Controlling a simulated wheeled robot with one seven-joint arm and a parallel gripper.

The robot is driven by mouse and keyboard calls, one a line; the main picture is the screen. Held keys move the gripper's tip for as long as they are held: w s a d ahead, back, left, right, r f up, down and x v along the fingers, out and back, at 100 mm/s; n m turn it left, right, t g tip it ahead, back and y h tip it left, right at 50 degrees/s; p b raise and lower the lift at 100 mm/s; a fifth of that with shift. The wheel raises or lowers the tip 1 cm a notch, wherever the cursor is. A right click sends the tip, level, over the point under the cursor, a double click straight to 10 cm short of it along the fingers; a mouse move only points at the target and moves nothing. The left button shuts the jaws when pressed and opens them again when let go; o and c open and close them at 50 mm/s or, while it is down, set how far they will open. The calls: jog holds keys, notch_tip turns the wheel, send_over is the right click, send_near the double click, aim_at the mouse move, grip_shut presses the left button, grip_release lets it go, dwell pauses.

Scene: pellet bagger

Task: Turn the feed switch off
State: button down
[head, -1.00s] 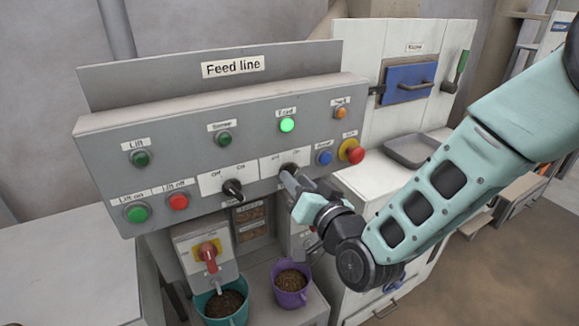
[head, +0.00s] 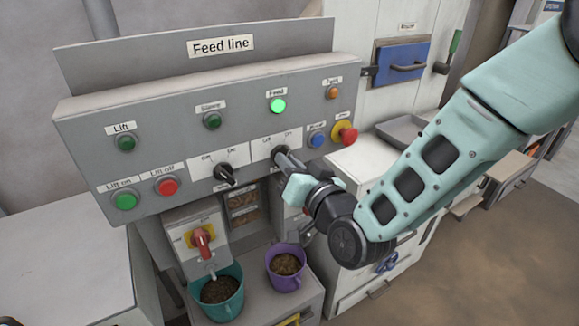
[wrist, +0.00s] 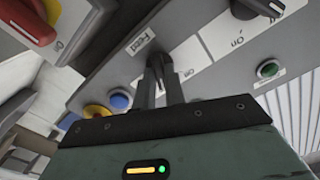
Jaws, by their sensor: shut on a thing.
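The feed switch (head: 279,151) is a black rotary knob on a white plate marked Off and On, on the right part of the grey panel. My gripper (head: 286,159) is shut on its knob, and the fingers hide most of it. The pointer's direction cannot be made out. The green Feed lamp (head: 278,105) above it is lit. In the wrist view my fingers (wrist: 159,75) reach the panel beside the Feed label (wrist: 140,40).
A second black switch (head: 224,174) sits to the left. A blue button (head: 317,140) and a red mushroom button (head: 349,136) are close to the right. Below are a red-handled switch (head: 202,242), a teal bucket (head: 232,300) and a purple bucket (head: 288,279).

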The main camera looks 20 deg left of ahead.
jog(key=shift+f+n+b, duration=0.1)
jog(key=shift+n+b, duration=5.5)
jog(key=shift+b, duration=1.45)
jog(key=c, duration=1.5)
grip_release()
jog(key=shift+o, duration=0.2)
